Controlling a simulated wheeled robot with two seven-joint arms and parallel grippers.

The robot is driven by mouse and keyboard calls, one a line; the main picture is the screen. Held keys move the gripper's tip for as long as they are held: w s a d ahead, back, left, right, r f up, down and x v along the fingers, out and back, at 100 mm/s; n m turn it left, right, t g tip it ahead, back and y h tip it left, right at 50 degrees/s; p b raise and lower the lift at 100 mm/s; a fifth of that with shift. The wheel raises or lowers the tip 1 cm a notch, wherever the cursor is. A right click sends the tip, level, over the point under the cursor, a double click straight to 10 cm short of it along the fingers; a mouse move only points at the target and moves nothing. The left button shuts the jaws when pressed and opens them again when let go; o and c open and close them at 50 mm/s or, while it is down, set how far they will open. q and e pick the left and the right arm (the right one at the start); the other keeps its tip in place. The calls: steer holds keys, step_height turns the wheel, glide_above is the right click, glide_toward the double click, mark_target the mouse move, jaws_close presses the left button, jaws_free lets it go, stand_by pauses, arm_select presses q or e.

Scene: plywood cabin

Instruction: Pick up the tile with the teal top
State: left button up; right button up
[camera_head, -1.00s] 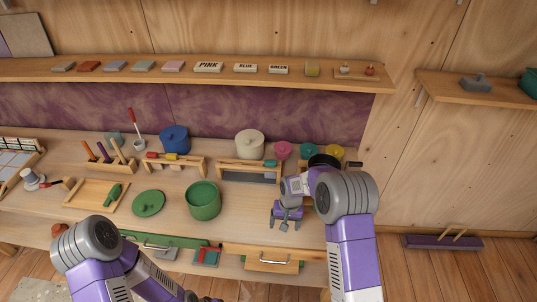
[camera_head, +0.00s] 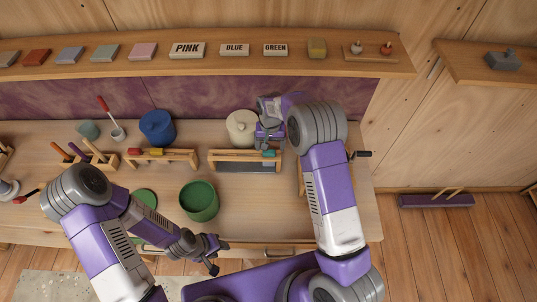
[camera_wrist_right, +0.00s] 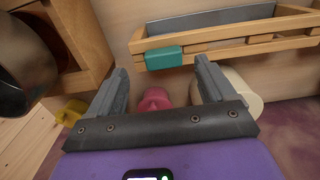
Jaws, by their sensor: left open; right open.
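A small teal-topped tile (camera_head: 268,153) sits at the right part of the top rail of a low wooden rack (camera_head: 222,155) on the workbench. The tile also shows in the right wrist view (camera_wrist_right: 163,57), on the near rail, just beyond and between my fingertips. My right gripper (camera_head: 270,140) is open over the bench beside the tile; its two fingers (camera_wrist_right: 162,70) are apart and nothing is between them. Whether they touch the tile is unclear. My left gripper (camera_head: 213,255) is open and empty near the bench's front edge.
A cream lidded pot (camera_head: 240,127) stands behind the rack. A green pot (camera_head: 199,201) stands in front. Another rack (camera_head: 178,158) holds red and yellow pieces. A dark pot (camera_wrist_right: 22,60), a yellow item (camera_wrist_right: 70,111) and a pink item (camera_wrist_right: 154,98) are near my right gripper.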

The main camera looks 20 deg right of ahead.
mark_target(269, 152)
steer(key=f, duration=0.4)
steer(key=shift+w+a, duration=0.1)
steer(key=shift+w, duration=0.1)
steer(key=c, duration=1)
step_height(269, 152, up, 12)
steer(key=s+a+b, duration=0.1)
steer(key=s, duration=0.4)
steer(key=s+a+b, duration=0.1)
steer(key=s+a, duration=0.1)
steer(key=s, duration=0.4)
steer(key=s+a+b, duration=0.1)
steer(key=s+a, duration=0.1)
steer(key=s, duration=0.4)
steer(key=shift+s+b, duration=0.15)
steer(key=shift+b, duration=0.25)
